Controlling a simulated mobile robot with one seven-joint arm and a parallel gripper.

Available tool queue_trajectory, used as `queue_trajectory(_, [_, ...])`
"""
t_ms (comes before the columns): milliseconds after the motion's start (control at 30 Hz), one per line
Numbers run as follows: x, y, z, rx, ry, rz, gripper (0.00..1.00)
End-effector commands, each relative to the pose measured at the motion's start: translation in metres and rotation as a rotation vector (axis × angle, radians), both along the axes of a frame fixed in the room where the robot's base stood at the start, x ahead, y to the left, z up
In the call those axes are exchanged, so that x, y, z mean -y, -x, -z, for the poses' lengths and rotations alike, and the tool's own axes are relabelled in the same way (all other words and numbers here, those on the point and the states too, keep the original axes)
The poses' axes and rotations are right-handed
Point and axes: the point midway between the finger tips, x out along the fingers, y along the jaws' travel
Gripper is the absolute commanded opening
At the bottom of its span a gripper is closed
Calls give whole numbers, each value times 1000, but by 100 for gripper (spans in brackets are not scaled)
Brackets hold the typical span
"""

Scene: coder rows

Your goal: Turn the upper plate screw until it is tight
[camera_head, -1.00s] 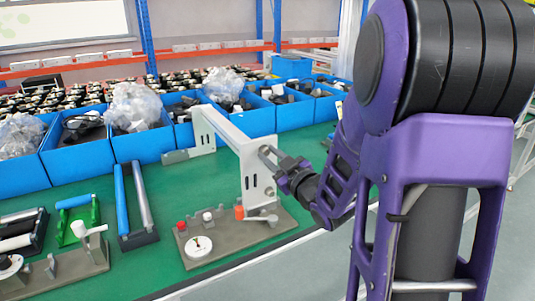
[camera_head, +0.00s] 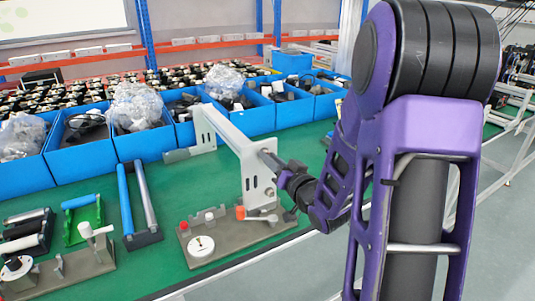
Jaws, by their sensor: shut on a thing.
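The grey metal plate (camera_head: 258,178) stands upright at the right end of a fixture on the green table. My gripper (camera_head: 283,172) is at the upper part of this plate, on its right side, reaching in from the right. It is shut on the upper plate screw, which my fingers mostly hide. A short grey rod-like part (camera_head: 267,156) shows between the plate and my fingers. Lower on the plate a second screw (camera_head: 270,194) shows, free of my gripper. How tight the upper screw sits cannot be seen.
A grey base (camera_head: 232,238) with a white dial (camera_head: 200,246), a red knob (camera_head: 184,226) and an orange knob (camera_head: 240,212) lies below the plate. Blue bins (camera_head: 142,145) line the back. A blue-and-grey roller stand (camera_head: 142,239) is at the left. Green table (camera_head: 185,184) is bare between.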

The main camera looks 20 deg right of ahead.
Motion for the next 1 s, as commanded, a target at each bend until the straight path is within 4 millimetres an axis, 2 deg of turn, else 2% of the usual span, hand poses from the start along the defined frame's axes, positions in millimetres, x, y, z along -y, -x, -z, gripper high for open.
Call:
queue_trajectory(67, [0,0,-1,2,2,1,0])
queue_trajectory(100, [0,0,-1,2,2,1,30])
queue_trajectory(200, [0,0,-1,2,3,1,48])
queue_trajectory(567, [0,0,2,10,37,0,48])
queue_trajectory(967, [0,0,5,86,421,2,48])
queue_trajectory(1000, [-1,0,0,94,471,0,48])
